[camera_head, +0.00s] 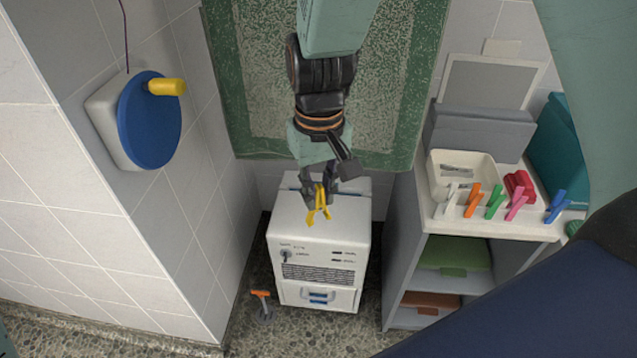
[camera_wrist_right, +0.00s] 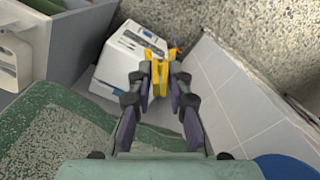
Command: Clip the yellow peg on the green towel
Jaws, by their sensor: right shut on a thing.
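My right gripper (camera_head: 320,186) reaches down from the top middle and is shut on the yellow peg (camera_head: 319,209). The peg's prongs point away from the gripper. The green towel (camera_head: 228,95), with a pale speckled middle, hangs behind the arm, which hides part of it. In the head view the peg shows below the towel's bottom edge, over the white machine. In the right wrist view the yellow peg (camera_wrist_right: 160,72) is between the fingertips (camera_wrist_right: 160,88), apart from the green towel (camera_wrist_right: 55,130) at lower left. My left gripper is not in view.
A white machine (camera_head: 318,245) stands below the peg. At right, a shelf unit (camera_head: 405,260) carries a cream tray (camera_head: 437,185) and several coloured pegs along its front edge. A blue disc (camera_head: 150,125) with a yellow handle is on the left tiled wall.

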